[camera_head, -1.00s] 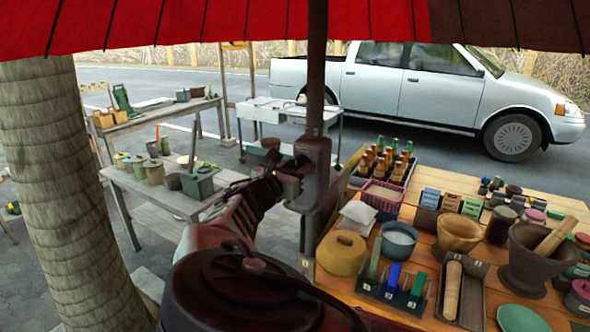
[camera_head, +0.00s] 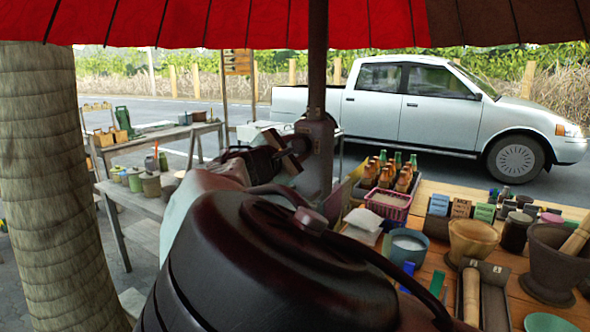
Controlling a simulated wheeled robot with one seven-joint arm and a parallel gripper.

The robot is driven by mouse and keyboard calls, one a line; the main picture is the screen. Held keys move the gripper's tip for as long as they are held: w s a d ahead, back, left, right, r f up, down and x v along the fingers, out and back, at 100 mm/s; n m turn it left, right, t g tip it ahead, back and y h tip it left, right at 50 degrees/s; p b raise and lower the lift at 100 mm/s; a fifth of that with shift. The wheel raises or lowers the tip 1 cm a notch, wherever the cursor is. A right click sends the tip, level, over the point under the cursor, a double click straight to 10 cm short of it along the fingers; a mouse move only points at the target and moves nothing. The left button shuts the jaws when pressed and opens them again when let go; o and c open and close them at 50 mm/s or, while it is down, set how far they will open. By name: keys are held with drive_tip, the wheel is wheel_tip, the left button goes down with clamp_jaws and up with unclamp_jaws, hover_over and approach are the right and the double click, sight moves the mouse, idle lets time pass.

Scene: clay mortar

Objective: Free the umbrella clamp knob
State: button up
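The dark umbrella pole (camera_head: 318,60) runs down from the red canopy (camera_head: 250,22) at the picture's centre. A dark brown clamp (camera_head: 319,135) sits around the pole, with a flat housing (camera_head: 318,178) below. My gripper (camera_head: 292,151) is at the clamp's left side, its tip touching or very close to it. The clamp knob is not distinguishable; my gripper seems to cover that side. The fingers are too dark and small to show whether they are open or shut. My dark rounded arm link fills the lower middle.
A wooden table (camera_head: 433,262) at right carries a bottle crate (camera_head: 366,185), a pink basket (camera_head: 388,205), a blue-grey bowl (camera_head: 406,246) and mortars (camera_head: 471,240). A tree trunk (camera_head: 45,180) stands left. A grey bench (camera_head: 143,204) with pots lies behind my arm. A pickup (camera_head: 420,110) is parked beyond.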

drive_tip(key=m+b, duration=0.8)
drive_tip(key=b, duration=0.3)
drive_tip(key=shift+f+b, duration=0.15)
drive_tip(key=shift+b, duration=0.25)
drive_tip(key=shift+m, duration=0.4)
drive_tip(key=o, duration=1)
drive_tip(key=b+v, duration=0.2)
drive_tip(key=v, duration=0.5)
drive_tip(key=shift+s, duration=0.25)
